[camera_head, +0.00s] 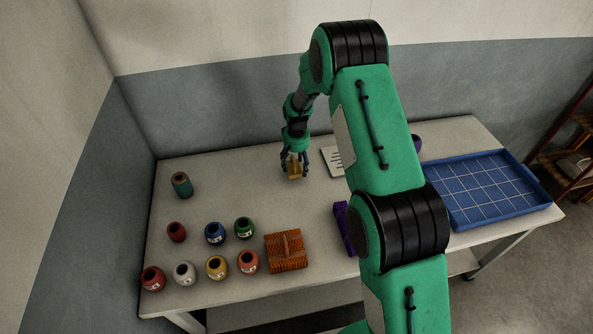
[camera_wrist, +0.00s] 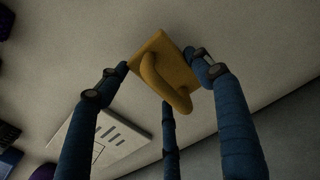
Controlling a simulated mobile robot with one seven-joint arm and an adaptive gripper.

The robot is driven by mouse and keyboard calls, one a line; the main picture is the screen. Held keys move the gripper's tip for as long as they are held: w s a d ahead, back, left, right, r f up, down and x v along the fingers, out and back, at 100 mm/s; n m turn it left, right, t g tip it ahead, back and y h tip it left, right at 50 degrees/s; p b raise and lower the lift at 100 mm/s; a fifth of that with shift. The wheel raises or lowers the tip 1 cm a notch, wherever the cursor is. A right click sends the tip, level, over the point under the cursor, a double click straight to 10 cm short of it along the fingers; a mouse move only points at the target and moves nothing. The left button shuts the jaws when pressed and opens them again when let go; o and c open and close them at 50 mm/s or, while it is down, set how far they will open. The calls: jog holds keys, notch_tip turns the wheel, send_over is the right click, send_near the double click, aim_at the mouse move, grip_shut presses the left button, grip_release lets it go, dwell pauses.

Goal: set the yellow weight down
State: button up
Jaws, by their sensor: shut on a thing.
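The yellow weight (camera_head: 294,170) is a block with a loop handle. It is between the fingers of my gripper (camera_head: 295,162), over the back middle of the table (camera_head: 245,190). In the wrist view my blue fingers (camera_wrist: 165,80) are closed around the yellow weight (camera_wrist: 180,68), with its handle toward the camera. I cannot tell whether its underside touches the table. My arm hides part of the table's right middle.
A marked white card (camera_head: 331,160) lies just right of the weight. A purple thing (camera_head: 342,228) is partly behind my arm. A blue gridded tray (camera_head: 490,188) is at right. An orange bristly block (camera_head: 287,264), several jars (camera_head: 216,233) and a teal cylinder (camera_head: 181,186) are front and left.

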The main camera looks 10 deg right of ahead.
jog(key=shift+f, duration=1.35)
jog(key=shift+f+b, duration=0.1)
jog(key=shift+b, duration=0.2)
jog(key=o, duration=2)
jog(key=shift+f, duration=0.1)
jog(key=shift+c, duration=0.2)
notch_tip(320, 180, up, 12)
jog(key=p, duration=0.1)
jog(key=shift+p, duration=0.4)
jog(key=shift+r, duration=0.25)
